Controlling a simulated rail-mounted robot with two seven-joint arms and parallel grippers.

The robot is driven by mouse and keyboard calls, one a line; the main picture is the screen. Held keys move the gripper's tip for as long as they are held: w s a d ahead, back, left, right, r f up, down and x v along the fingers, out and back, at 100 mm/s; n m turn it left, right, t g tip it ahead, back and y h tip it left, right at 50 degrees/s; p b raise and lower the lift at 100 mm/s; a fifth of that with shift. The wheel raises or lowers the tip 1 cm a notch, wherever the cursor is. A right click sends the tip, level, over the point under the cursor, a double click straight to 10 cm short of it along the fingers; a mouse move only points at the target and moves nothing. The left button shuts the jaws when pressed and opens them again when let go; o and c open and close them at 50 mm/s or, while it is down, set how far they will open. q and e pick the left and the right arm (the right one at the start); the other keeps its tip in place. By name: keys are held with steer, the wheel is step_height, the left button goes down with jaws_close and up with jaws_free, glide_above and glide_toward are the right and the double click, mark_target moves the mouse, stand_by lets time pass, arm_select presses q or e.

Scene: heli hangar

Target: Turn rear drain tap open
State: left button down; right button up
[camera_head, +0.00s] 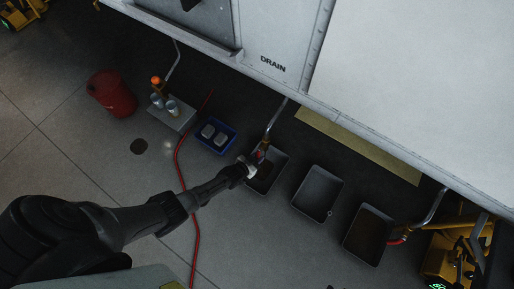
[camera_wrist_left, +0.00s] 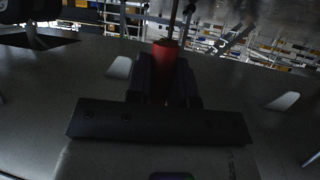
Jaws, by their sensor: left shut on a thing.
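A drain pipe (camera_head: 276,120) comes down below the DRAIN lettering on the white body and ends in a tap with a red handle (camera_head: 259,155). My left gripper (camera_head: 252,163) is at this tap, above a grey tray (camera_head: 279,176) with dark contents. In the left wrist view, my left gripper (camera_wrist_left: 164,82) is shut on the red handle (camera_wrist_left: 164,58), which stands between its two dark fingers. The fingers hide its lower part, and the tap's body is hard to make out. My right gripper is out of view.
More trays stand to the right: one empty (camera_head: 318,194) and one with brown contents (camera_head: 369,236) under another pipe (camera_head: 434,207). A blue crate (camera_head: 215,136), a red hose (camera_head: 181,160), a red drum (camera_head: 112,94) and a small stand (camera_head: 171,114) are left. The white body overhangs above.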

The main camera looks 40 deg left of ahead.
arm_select(q)
steer(key=c, duration=1)
jaws_free()
steer(key=shift+s, duration=0.1)
steer(key=shift+s+a+r+p, duration=0.1)
steer(key=shift+s+r+p, duration=0.15)
steer(key=shift+p, duration=0.15)
steer(key=p+v, duration=0.7)
steer(key=v, duration=0.6)
steer(key=shift+f, duration=0.2)
